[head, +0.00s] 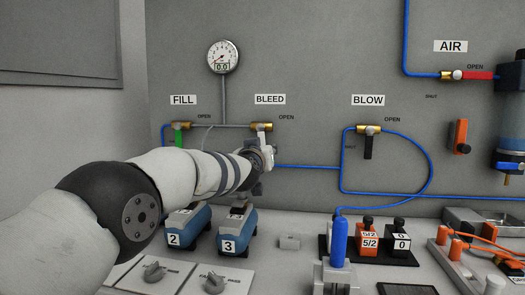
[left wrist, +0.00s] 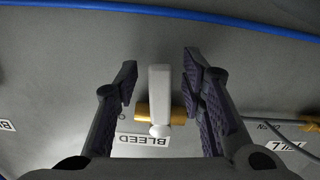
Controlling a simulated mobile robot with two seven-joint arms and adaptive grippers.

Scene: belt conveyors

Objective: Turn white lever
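The white lever (left wrist: 159,92) sits on the brass BLEED valve (left wrist: 177,113). In the left wrist view it stands between the two dark fingers of my left gripper (left wrist: 159,68), with a visible gap on each side. The gripper is open around it. In the head view, the valve (head: 257,126) is on the grey wall under the BLEED label. My left gripper (head: 264,152) is up at the valve, its fingers mostly hidden by my wrist, and only part of the lever shows. My right gripper is not in view.
The FILL valve with a green lever (head: 178,138) is left of BLEED, and the BLOW valve with a black lever (head: 368,147) is right. A gauge (head: 223,57) is above. Blue tubing (head: 310,167) runs along the wall. Blue units (head: 237,231) stand on the bench below my arm.

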